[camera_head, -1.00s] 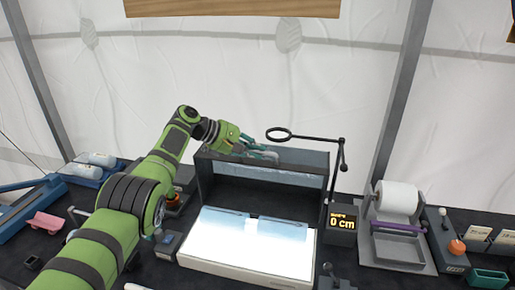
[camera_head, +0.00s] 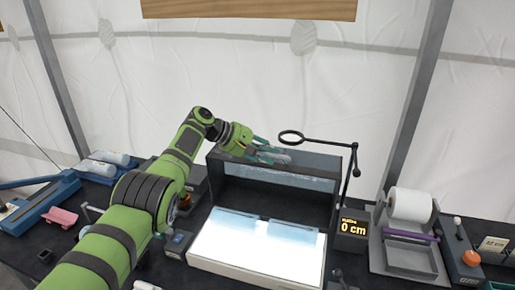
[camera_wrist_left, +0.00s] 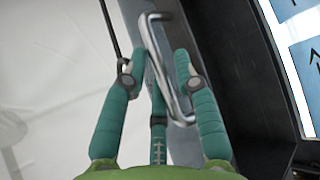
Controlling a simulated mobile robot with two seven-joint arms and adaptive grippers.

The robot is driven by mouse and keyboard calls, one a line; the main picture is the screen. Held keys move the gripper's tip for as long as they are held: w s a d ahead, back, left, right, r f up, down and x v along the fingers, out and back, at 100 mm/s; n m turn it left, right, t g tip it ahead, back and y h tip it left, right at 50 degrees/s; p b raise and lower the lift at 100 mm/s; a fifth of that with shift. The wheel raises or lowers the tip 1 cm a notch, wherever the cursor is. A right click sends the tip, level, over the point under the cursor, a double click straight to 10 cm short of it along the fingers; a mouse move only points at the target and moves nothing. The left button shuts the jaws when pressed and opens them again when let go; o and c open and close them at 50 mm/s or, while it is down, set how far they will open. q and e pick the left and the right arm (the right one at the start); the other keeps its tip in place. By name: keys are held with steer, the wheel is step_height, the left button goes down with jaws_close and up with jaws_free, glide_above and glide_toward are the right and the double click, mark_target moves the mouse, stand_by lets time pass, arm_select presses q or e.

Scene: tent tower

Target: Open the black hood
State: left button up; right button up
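The black hood (camera_head: 275,192) stands behind a glowing white light panel (camera_head: 250,250) that has two bluish sheets on it. My left gripper (camera_head: 272,155) is at the hood's top edge, left of its middle. In the left wrist view a bent metal handle (camera_wrist_left: 168,75) on the hood (camera_wrist_left: 240,85) runs between my left gripper's green fingers (camera_wrist_left: 158,65). The fingers are apart on either side of the handle, with gaps showing. In the head view the fingers partly cover the handle. My right gripper is not in view.
A magnifier on a jointed stand (camera_head: 292,137) reaches over the hood's top right, close to my gripper. A display reading 0 cm (camera_head: 352,228) and a paper roll holder (camera_head: 410,205) stand to the right. A blue tool (camera_head: 45,205) lies to the left.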

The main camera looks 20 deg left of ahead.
arm_select(q)
steer(key=v, duration=1.2)
